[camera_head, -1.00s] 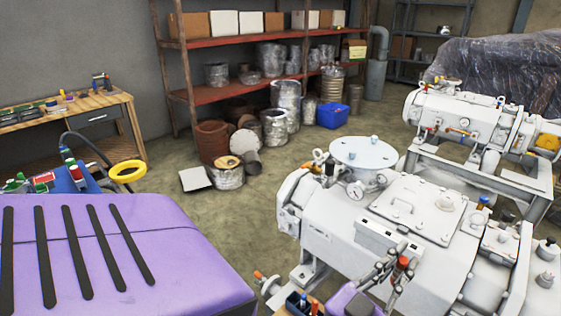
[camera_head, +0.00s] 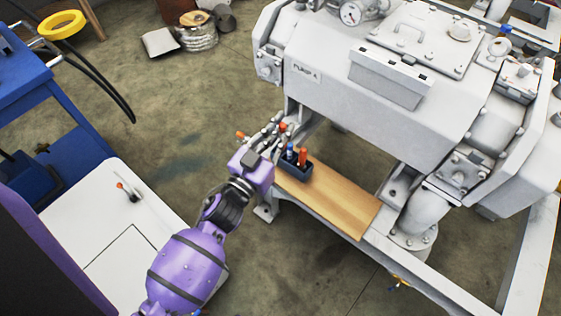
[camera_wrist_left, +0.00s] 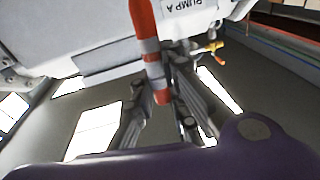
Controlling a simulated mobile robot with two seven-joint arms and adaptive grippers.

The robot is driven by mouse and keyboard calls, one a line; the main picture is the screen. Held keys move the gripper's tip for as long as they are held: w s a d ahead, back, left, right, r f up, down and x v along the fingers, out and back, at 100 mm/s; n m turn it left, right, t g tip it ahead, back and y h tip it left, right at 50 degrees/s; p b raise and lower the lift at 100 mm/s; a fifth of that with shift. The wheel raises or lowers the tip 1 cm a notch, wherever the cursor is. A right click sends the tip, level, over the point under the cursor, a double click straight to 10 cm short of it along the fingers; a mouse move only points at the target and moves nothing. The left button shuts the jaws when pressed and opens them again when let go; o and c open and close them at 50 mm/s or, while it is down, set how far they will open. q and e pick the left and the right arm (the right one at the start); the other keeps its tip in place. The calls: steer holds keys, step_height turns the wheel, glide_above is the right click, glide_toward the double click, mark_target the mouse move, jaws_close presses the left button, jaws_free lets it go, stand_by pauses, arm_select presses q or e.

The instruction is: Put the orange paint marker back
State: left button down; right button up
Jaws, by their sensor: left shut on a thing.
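My left gripper (camera_head: 279,131) is shut on an orange paint marker (camera_head: 283,127), whose orange top shows above the fingers in the head view. In the left wrist view the marker (camera_wrist_left: 147,45) is orange with grey bands and stands between the fingers (camera_wrist_left: 162,95). Just right of the gripper and nearer the camera, a dark blue holder (camera_head: 295,180) sits at the left end of a wooden board. It holds a blue marker (camera_head: 290,152) and another orange-red marker (camera_head: 303,157). The held marker's lower end is hidden in the head view. My right gripper is out of view.
The wooden board (camera_head: 340,199) is bare right of the holder. It lies on the frame of the large grey pump (camera_head: 350,90), which stands close behind the gripper. A blue cart (camera_head: 40,90) is at the left. The floor between is clear.

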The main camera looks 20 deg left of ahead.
arm_select(q)
steer(key=w+a+f+g+b, duration=0.1)
steer(key=w+a+f+b, duration=0.3)
steer(key=w+f+b, duration=0.55)
steer(key=shift+g+h, duration=0.3)
steer(key=f, duration=0.4)
steer(key=w+f+b, duration=0.1)
steer(key=f, duration=0.3)
steer(key=w+f+b, duration=0.1)
steer(key=f, duration=0.3)
steer(key=shift+a, duration=0.3)
steer(key=c, duration=2)
jaws_free()
steer(key=shift+c, duration=0.2)
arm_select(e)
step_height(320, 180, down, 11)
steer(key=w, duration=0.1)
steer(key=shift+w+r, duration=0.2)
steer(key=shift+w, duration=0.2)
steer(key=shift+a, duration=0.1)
